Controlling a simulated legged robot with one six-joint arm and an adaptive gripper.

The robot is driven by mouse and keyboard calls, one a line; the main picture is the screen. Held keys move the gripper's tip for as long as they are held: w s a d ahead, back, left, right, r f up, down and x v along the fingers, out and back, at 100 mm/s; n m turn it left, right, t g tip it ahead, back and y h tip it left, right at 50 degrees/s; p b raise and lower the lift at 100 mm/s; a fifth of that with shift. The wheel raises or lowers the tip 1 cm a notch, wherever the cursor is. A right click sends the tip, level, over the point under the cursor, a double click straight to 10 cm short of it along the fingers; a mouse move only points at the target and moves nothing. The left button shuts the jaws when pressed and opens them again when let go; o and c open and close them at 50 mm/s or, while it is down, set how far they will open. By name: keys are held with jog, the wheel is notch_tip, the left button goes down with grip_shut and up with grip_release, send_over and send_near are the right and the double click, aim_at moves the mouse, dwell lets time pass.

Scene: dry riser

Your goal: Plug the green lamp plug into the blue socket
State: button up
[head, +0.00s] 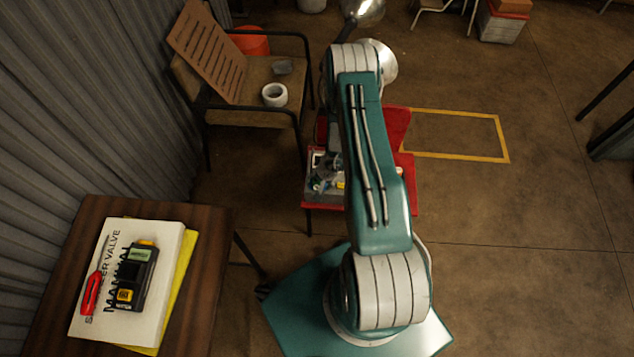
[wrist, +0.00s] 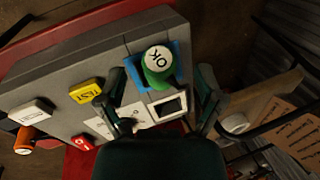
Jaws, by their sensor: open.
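The green lamp plug (wrist: 157,68) has a white round top marked OK. In the wrist view it stands over the blue socket (wrist: 176,50) on a grey panel (wrist: 60,60), leaning slightly; I cannot tell whether it is fully seated. My gripper (wrist: 161,78) is open, its two dark green fingers on either side of the plug with gaps visible. The plug's lower end is partly hidden. In the head view my arm covers the gripper and most of the panel.
The panel also holds a yellow TEST block (wrist: 86,92), a white block (wrist: 30,111) and a small screen (wrist: 168,107). An orange piece (wrist: 24,140) is at its edge. In the head view, a red table (head: 394,124), a chair (head: 248,82) and a wooden table (head: 200,250) stand nearby.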

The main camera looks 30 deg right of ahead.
jog(key=shift+x, duration=1.15)
grip_shut()
